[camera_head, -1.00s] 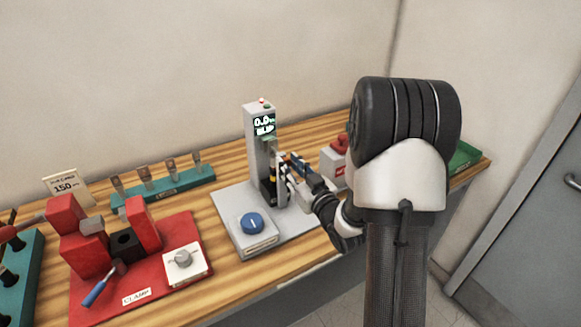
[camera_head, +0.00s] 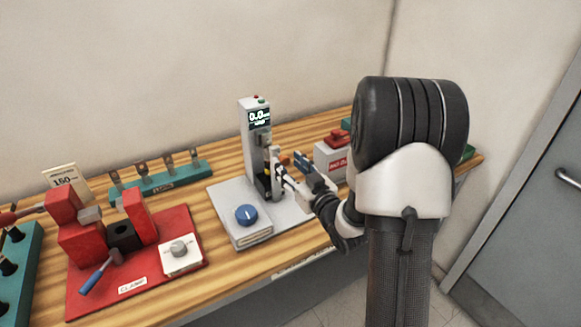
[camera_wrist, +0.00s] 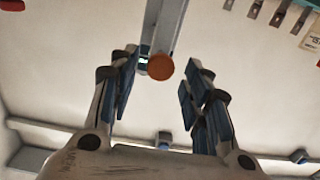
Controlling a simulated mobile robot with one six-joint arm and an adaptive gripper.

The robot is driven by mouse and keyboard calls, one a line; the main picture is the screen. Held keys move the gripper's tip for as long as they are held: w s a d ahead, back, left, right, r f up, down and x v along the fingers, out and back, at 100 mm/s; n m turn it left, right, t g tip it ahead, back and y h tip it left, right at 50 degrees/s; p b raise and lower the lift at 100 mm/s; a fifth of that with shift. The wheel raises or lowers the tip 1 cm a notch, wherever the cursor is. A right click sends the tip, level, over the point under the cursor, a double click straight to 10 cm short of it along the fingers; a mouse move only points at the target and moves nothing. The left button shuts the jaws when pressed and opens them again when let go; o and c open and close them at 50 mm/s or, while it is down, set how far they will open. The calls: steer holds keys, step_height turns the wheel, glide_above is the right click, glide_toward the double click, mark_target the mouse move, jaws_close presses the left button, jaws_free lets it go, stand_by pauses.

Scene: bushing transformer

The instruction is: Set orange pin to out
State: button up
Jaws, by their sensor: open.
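The orange pin shows its round end in the wrist view (camera_wrist: 160,67), just beyond and between my fingertips. In the head view a small orange spot that looks like the pin (camera_head: 284,160) sits by the right side of the grey press column (camera_head: 250,145). My gripper (camera_head: 286,166) is at that side of the column. In the wrist view my gripper (camera_wrist: 160,88) is open, with a finger on each side of the pin's end and a gap to the right finger. I cannot tell whether the left finger touches it. The pin's shaft is hidden.
The press base has a blue knob (camera_head: 246,214). A red clamp fixture (camera_head: 120,272) stands left and a teal rack (camera_head: 165,181) behind. A grey box with a red top (camera_head: 328,158) is close to the right of my gripper. The bench's front edge runs below my arm.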

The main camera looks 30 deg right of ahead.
steer(key=shift+s, duration=0.1)
steer(key=s, duration=0.7)
steer(key=shift+s, duration=0.2)
steer(key=shift+w, duration=0.1)
stand_by(0.3)
steer(key=s+a+r+g, duration=0.2)
steer(key=s+a+g, duration=0.4)
steer(key=s, duration=0.6)
steer(key=s+a+r+g, duration=0.3)
steer(key=s+a+g, duration=0.4)
steer(key=s+a, duration=0.3)
steer(key=s, duration=0.3)
steer(key=shift+s+a+h, duration=0.15)
steer(key=shift+a+h, duration=0.15)
steer(key=shift+a, duration=0.05)
steer(key=shift+o, duration=0.2)
